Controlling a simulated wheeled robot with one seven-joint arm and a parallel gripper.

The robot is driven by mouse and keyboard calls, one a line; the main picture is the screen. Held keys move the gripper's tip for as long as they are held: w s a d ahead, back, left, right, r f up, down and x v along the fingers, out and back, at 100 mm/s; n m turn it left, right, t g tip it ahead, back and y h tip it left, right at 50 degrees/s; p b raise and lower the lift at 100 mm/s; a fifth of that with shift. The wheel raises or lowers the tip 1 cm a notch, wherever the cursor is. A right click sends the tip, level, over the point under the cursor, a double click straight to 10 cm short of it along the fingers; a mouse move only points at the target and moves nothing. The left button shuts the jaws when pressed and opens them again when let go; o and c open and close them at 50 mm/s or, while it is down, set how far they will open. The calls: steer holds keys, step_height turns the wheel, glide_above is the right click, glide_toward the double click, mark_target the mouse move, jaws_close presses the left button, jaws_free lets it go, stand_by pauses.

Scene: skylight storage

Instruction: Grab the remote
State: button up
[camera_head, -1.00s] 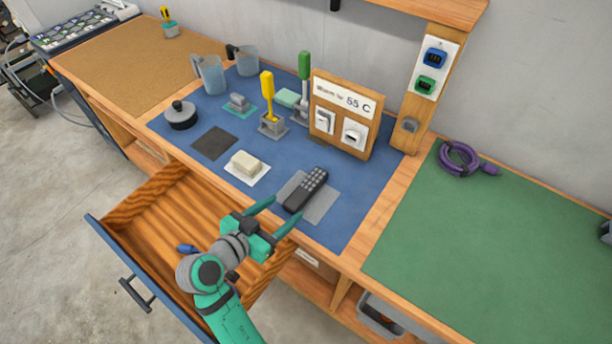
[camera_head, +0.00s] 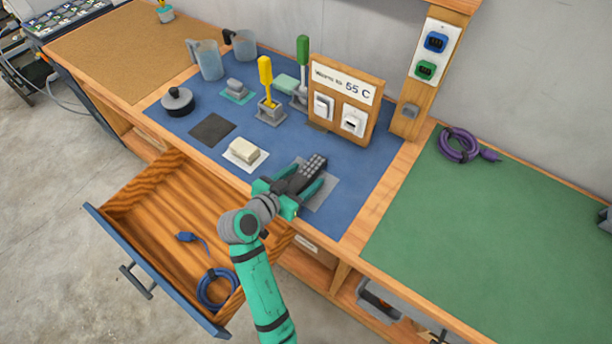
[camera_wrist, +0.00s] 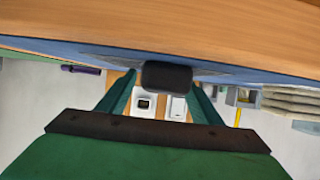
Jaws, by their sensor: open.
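The black remote (camera_head: 307,171) with grey buttons lies on a grey pad (camera_head: 329,189) on the blue mat. My gripper (camera_head: 306,184) is at the remote, with one green finger on either side of it. The fingers are open, and I cannot tell whether they touch it. In the wrist view the remote's dark near end (camera_wrist: 167,76) sits between the two fingers (camera_wrist: 160,98). My gripper hides the near part of the remote in the head view.
A cream block (camera_head: 245,151) on a white pad lies left of my gripper. A sign board (camera_head: 343,100) stands behind the remote. An open drawer (camera_head: 150,205) with a blue cable (camera_head: 213,287) is below left. The green mat (camera_head: 480,250) is mostly clear.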

steer(key=shift+w+f, duration=0.1)
steer(key=c, duration=1.2)
steer(key=shift+c, duration=0.2)
